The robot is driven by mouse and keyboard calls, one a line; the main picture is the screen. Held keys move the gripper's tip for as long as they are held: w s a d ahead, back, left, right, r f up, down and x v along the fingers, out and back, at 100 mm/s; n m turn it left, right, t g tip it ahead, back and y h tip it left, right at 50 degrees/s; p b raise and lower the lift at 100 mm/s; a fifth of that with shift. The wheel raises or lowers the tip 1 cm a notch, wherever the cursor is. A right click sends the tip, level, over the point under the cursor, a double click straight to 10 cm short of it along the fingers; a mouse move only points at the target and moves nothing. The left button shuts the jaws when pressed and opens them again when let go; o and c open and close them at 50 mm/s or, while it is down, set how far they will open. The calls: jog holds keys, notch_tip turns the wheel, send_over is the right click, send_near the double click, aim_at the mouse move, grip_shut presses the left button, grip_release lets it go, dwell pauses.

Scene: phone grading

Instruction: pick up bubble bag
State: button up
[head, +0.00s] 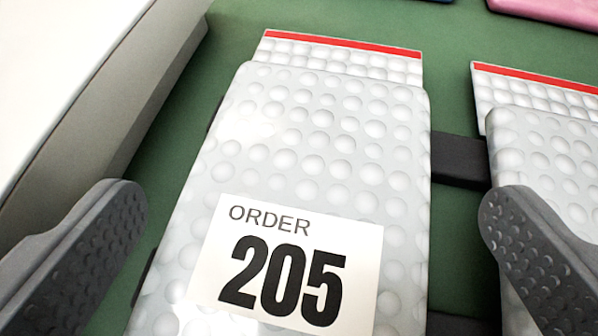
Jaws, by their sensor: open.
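A bubble bag (318,140) with a printed bubble pattern fills the middle of the head view. It has a red strip along its flap at the far end and a white label (290,262) reading "ORDER 205". My gripper (312,215) is open, with one dark textured finger to the left of this bag and one to its right. Neither finger visibly touches it. A second bubble bag (550,150) with a red strip stands at the right, partly behind my right finger. The near end of the first bag is cut off by the frame.
A dark bar (458,160) shows between the two bags. A pale box-like object with a grey side wall (120,90) borders the left. A pink object (555,8) lies at the top right.

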aim_at(324, 231)
jog(key=shift+x, duration=1.45)
jog(key=shift+c, duration=0.3)
jog(key=c, duration=0.8)
jog(key=shift+c, duration=0.2)
jog(key=shift+a+r, duration=0.1)
jog(key=shift+r, duration=0.85)
jog(key=shift+c, duration=0.7)
jog(key=shift+s+d+r+p, duration=0.15)
jog(key=shift+s+r, duration=0.05)
jog(key=shift+r, duration=0.25)
jog(key=shift+s+d+r+p, duration=0.1)
jog(key=shift+s+r+p, duration=0.1)
jog(key=shift+r, duration=0.3)
jog(key=s+d, duration=0.2)
jog(key=s, duration=0.2)
jog(key=s+d+p, duration=0.1)
jog(key=s+d, duration=0.1)
jog(key=s, duration=0.3)
jog(key=s+d+r, duration=0.1)
jog(key=s+d, duration=0.2)
jog(key=s, duration=0.1)
jog(key=shift+s+r+p, duration=0.1)
jog(key=shift+s+p, duration=0.1)
jog(key=shift+p, duration=0.1)
